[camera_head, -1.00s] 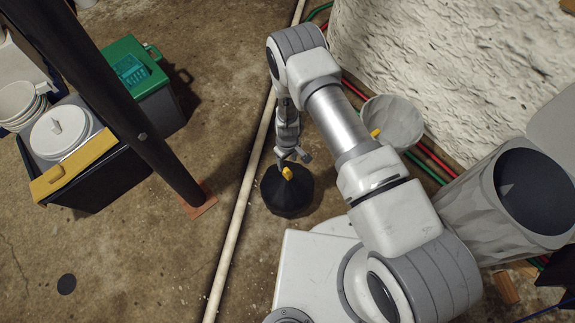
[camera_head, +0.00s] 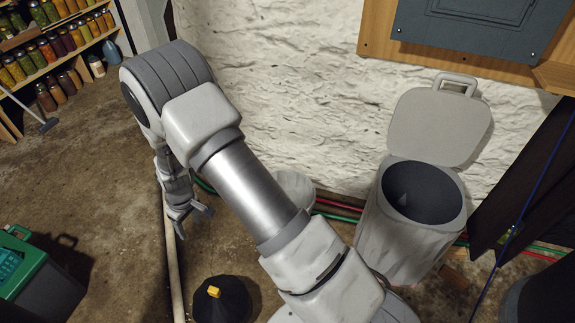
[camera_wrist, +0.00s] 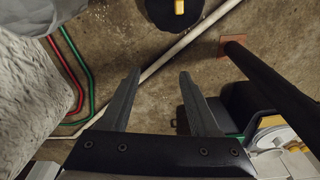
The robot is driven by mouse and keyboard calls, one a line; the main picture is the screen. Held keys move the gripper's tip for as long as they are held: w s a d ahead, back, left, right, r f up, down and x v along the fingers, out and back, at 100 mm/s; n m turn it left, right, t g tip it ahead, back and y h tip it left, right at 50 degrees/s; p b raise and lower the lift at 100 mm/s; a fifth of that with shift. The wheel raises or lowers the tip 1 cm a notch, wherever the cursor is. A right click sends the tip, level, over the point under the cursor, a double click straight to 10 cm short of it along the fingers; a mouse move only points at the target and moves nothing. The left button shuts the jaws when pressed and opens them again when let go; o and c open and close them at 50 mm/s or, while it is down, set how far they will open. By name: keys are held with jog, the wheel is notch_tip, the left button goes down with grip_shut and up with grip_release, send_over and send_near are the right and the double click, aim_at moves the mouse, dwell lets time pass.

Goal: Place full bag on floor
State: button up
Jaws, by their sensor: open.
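A black bag (camera_head: 222,303) with a yellow top (camera_head: 213,292) stands on the concrete floor at the bottom of the head view, partly cut off by the frame edge. The bag also shows at the top of the wrist view (camera_wrist: 160,14), with its yellow top. My gripper (camera_head: 190,218) is open and empty, raised above the floor and apart from the bag. In the wrist view my open fingers (camera_wrist: 160,74) have only bare floor and a pale pipe beyond them.
A grey bin (camera_head: 370,235) stands at the right with its lid (camera_head: 440,125) up and a dark inside. A pale bucket (camera_head: 296,186) is partly hidden behind my arm. A green-topped box (camera_head: 22,265) is at the lower left. A pale pipe (camera_head: 172,255) crosses the floor.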

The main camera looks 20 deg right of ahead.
jog(key=s+d+r+m+t, duration=0.1)
jog(key=s+d+r, duration=0.15)
jog(key=r, duration=0.65)
jog(key=s+d+r+m, duration=0.1)
jog(key=d+r, duration=0.3)
jog(key=r, duration=0.5)
jog(key=s+d+r+m+t, duration=0.1)
jog(key=d+r, duration=0.3)
jog(key=r, duration=0.6)
jog(key=s+d+r+m+t, duration=0.1)
jog(key=s+d+r, duration=0.2)
jog(key=s, duration=0.3)
jog(key=s+d+r+m, duration=0.2)
jog(key=s+d+r, duration=0.1)
jog(key=s, duration=0.3)
jog(key=s+d+r+m+t+h, duration=0.1)
jog(key=s+d+r, duration=0.2)
jog(key=s, duration=0.3)
jog(key=shift+s+d+r+m+t, duration=0.3)
jog(key=shift+s+d+r, duration=0.1)
jog(key=shift+r, duration=0.3)
notch_tip(320, 180, up, 19)
jog(key=p, duration=1.8)
jog(key=shift+f+p, duration=0.2)
jog(key=shift+p, duration=0.1)
